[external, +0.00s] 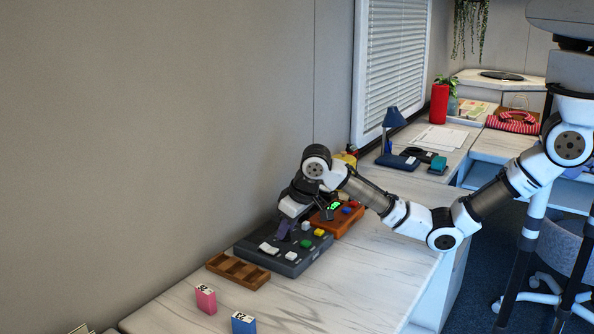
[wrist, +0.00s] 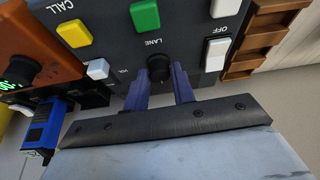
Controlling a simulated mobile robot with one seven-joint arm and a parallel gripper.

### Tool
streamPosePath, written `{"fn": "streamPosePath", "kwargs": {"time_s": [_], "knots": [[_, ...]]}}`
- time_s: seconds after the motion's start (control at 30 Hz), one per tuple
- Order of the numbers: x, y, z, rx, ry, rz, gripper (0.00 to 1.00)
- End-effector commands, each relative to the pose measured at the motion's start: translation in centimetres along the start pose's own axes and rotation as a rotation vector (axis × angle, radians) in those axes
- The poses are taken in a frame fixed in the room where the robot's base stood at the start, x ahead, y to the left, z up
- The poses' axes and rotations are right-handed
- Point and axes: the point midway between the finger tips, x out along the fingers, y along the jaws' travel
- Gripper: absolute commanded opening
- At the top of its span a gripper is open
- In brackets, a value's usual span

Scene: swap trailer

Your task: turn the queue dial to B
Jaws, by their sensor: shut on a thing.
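My gripper (wrist: 163,80) has its two purple fingers on either side of a black dial knob (wrist: 158,65) on the dark grey console (wrist: 190,20). It is shut on that knob. The label beside the knob reads LANE; I see no word "queue" and no letter B that I can read. The knob's pointer setting cannot be made out. In the external view my gripper (external: 284,229) reaches down onto the console (external: 285,262), and the knob is hidden behind the fingers. A second black knob (wrist: 17,68) sits on the orange box by a green display.
The console has a yellow button (wrist: 74,33), a green button (wrist: 145,14) and a white switch (wrist: 217,53) by OFF. The orange box (external: 350,224) stands behind it. A wooden tray (external: 222,262), pink block (external: 206,299) and blue block (external: 243,322) are in front. The counter's right side is clear.

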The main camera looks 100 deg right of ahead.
Motion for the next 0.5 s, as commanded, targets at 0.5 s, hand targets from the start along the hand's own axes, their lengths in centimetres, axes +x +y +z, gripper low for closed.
{"fn": "streamPosePath", "kwargs": {"time_s": [0.5], "knots": [[-0.03,0.02,-0.07,0.045,0.002,0.018,0.03]]}}
